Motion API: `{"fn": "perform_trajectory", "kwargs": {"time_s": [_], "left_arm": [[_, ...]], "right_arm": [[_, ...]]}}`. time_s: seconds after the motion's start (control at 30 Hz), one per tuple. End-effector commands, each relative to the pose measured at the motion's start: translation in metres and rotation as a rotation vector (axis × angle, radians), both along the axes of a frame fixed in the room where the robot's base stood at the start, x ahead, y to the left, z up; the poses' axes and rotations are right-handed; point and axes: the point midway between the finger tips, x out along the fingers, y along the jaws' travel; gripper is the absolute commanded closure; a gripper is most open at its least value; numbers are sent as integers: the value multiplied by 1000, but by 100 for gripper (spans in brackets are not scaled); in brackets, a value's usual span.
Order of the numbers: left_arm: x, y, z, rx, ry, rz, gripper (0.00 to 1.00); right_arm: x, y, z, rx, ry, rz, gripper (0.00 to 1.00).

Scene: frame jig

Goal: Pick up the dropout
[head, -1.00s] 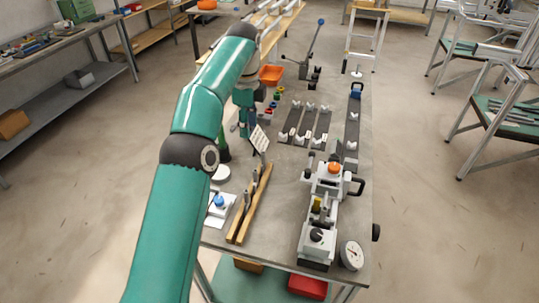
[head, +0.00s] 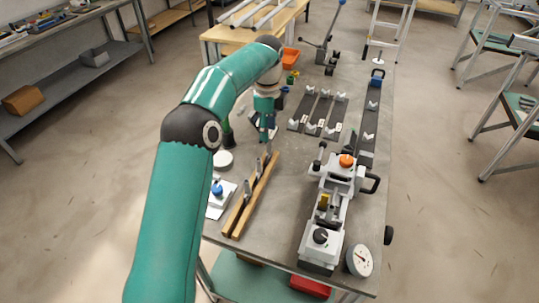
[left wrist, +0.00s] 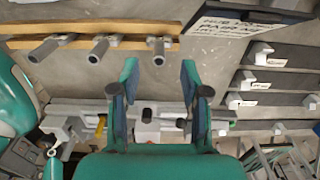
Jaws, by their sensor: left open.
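My left gripper (head: 265,133) is open and empty, pointing down above the table near the far end of the wooden rack (head: 238,217). In the left wrist view, its two blue-green fingers stand apart (left wrist: 160,92) with nothing between them. The rack (left wrist: 90,28) holds three grey metal pieces (left wrist: 98,50) in a row along the top of that view, apart from the fingers. I cannot pick out with certainty which part is the dropout. My right gripper does not show.
A grey jig (head: 335,190) with an orange knob stands right of the rack, a round dial gauge (head: 359,260) near it. Dark strips with pale blocks (head: 318,110) lie farther back. A white lettered sign (left wrist: 235,20) shows near the fingers. Bare tabletop (head: 285,190) lies between rack and jig.

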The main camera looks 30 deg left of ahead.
Motion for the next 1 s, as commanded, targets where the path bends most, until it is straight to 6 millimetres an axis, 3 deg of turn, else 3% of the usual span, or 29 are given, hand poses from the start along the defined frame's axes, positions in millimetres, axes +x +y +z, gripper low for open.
{"fn": "perform_trajectory", "kwargs": {"time_s": [0.23, 0.53, 0.83, 1.0], "left_arm": [[0, -2, -16, -1, 3, -1, 54], [1, -6, -55, -1, 4, -3, 54], [1, -6, -60, -1, 1, -4, 54], [2, -7, -60, -1, 0, -4, 83]], "right_arm": [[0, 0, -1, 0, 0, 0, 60], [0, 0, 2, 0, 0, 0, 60], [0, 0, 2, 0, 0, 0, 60], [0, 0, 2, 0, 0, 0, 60]]}}
